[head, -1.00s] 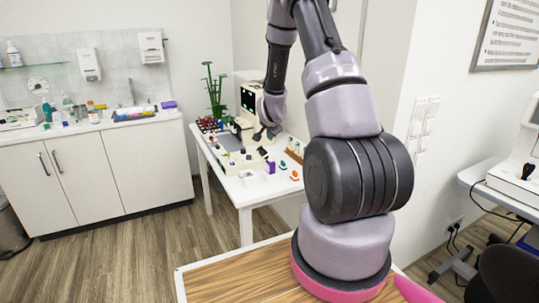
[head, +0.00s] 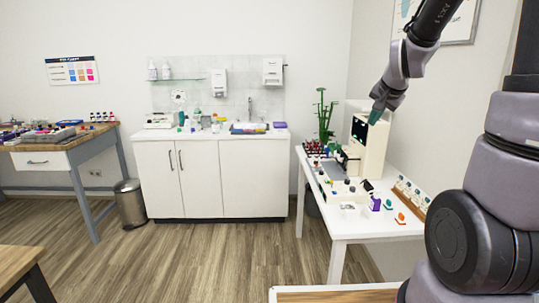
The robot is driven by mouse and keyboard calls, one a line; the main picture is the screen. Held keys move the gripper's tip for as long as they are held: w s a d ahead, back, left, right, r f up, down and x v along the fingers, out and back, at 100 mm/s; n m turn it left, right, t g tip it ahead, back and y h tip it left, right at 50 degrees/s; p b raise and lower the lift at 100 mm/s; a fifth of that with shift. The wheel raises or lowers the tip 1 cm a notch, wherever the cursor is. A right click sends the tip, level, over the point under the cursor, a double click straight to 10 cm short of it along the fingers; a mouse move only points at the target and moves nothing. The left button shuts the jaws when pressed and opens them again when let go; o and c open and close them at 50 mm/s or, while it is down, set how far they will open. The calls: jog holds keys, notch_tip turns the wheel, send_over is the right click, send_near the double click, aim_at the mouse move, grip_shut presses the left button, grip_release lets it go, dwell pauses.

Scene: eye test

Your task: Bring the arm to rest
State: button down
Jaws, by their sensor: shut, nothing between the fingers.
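My gripper (head: 377,112) is at the end of my arm in the upper right of the head view. It hangs in the air in front of the beige machine with a dark screen, above the white table (head: 362,228). It points down and to the left, looks shut, and holds nothing that I can see. The upper part of my arm leaves the picture at the top, and my arm's base fills the lower right.
The white table carries small bottles, a purple item (head: 375,203) and a green plant (head: 324,117). A white cabinet (head: 200,178) with a sink stands at the back wall. A bin (head: 130,203) and a workbench (head: 75,150) are at left. The wooden floor between is clear.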

jog(key=s+a+r+n+y, duration=0.1)
jog(key=s+a+r+n, duration=0.1)
jog(key=s, duration=1)
jog(key=s+a+r+n+g+y, duration=0.1)
jog(key=s+a+r+n, duration=0.2)
jog(key=s+r, duration=0.4)
jog(key=s+a, duration=0.1)
jog(key=s, duration=0.4)
jog(key=shift+a, duration=0.35)
